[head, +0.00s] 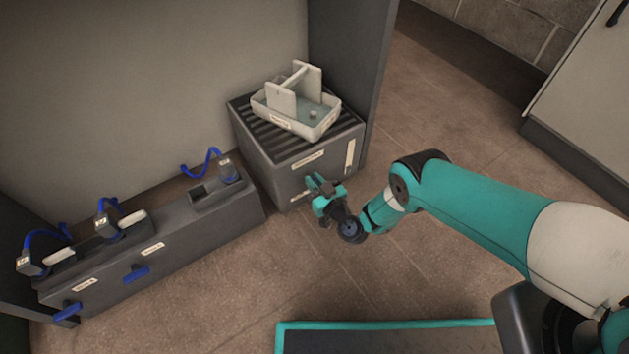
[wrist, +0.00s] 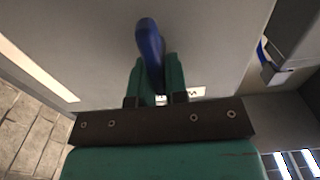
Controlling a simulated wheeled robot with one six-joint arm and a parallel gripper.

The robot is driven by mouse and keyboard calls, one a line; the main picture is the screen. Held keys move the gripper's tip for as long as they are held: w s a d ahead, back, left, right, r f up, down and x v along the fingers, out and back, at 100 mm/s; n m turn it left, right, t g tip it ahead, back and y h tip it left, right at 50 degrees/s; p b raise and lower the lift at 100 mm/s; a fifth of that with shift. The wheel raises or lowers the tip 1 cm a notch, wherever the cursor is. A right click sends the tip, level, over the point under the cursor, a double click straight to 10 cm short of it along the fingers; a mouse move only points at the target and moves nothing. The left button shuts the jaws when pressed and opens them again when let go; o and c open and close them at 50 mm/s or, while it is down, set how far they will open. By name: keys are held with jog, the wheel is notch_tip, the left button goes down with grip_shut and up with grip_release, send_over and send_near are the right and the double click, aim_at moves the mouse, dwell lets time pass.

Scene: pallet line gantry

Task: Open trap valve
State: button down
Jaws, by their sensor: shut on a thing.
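A blue handle (wrist: 150,45), which I take to be the trap valve, sticks out from the grey front face of the slatted-top box (head: 300,180). My gripper (head: 322,187) is at that front face, low down. In the wrist view my gripper (wrist: 158,75) is shut on the blue handle, with a green finger on each side of it. The handle's upper end shows beyond the fingers. In the head view the handle is hidden behind my gripper. A white label (wrist: 188,93) shows partly behind the right finger.
A white tray (head: 322,128) with upright plates and a small peg stands on the box. A low grey bench (head: 195,235) to the left carries blue hoses (head: 203,160) and two blue handles (head: 137,274). A teal-edged surface (head: 385,323) lies in front. Floor (head: 330,285) between is clear.

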jog(key=shift+m, duration=0.3)
jog(key=m, duration=0.3)
jog(key=shift+w+d+f+m+p, duration=0.1)
jog(key=shift+w+d+m+p, duration=0.1)
jog(key=shift+d+m+p, duration=0.15)
jog(key=shift+w+d+f+m+b, duration=0.25)
jog(key=shift+m+b, duration=0.35)
jog(key=shift+m, duration=1.65)
jog(key=shift+d+f+m+b, duration=0.1)
jog(key=shift+f+m+b, duration=0.4)
jog(key=shift+m, duration=1.75)
jog(key=shift+w+d+f+m+b, duration=0.2)
jog(key=shift+m+b, duration=0.45)
jog(key=shift+m, duration=1.6)
jog(key=shift+s, duration=0.1)
jog(key=c, duration=1.1)
grip_release()
